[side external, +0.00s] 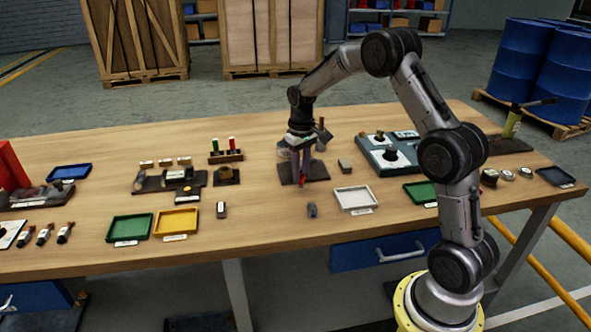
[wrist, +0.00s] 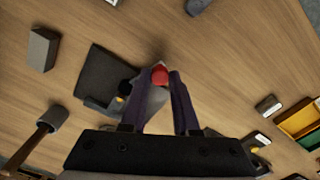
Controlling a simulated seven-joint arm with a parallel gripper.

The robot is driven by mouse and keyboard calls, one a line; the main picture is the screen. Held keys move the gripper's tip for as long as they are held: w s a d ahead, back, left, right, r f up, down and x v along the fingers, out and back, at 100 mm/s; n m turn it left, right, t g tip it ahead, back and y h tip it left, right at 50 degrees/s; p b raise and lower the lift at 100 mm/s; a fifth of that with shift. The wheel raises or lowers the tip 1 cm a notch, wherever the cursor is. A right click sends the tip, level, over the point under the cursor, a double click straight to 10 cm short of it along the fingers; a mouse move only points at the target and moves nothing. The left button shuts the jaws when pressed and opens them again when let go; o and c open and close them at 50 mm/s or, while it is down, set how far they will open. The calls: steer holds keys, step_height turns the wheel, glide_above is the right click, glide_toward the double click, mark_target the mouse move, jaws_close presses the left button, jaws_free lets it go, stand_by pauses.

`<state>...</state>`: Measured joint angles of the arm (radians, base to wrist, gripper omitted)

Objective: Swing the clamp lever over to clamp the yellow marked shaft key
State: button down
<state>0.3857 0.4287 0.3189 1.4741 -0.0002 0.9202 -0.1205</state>
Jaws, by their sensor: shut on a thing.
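My gripper (side external: 302,181) points down over a dark clamp fixture in the middle of the table. In the wrist view its two fingers (wrist: 160,80) are closed around a red knob (wrist: 160,73), which I take to be the clamp lever's tip; the knob also shows low at the fingertips in the side view (side external: 302,184). The fixture's dark base plate (wrist: 98,72) lies left of the fingers in the wrist view. A small yellow spot (wrist: 120,98), perhaps the marked key, shows by a black knob (wrist: 127,87). The fingers hide most of the lever and the clamping point.
A grey block (side external: 345,165) and a white tray (side external: 356,198) stand right of the fixture. A small blue-grey part (side external: 312,210) lies in front. Yellow (side external: 177,221) and green (side external: 130,228) trays are at left.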

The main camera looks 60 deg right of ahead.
steer(key=shift+s+d+r+n, duration=0.1)
steer(key=shift+s+d+n, duration=0.15)
steer(key=shift+n, duration=0.4)
steer(key=shift+s+d+n, duration=0.15)
steer(key=shift+s+n, duration=0.2)
steer(key=shift+n, duration=0.3)
steer(key=c, duration=0.7)
jaws_free()
steer(key=shift+s, duration=0.1)
steer(key=shift+o, duration=0.2)
step_height(320, 180, up, 14)
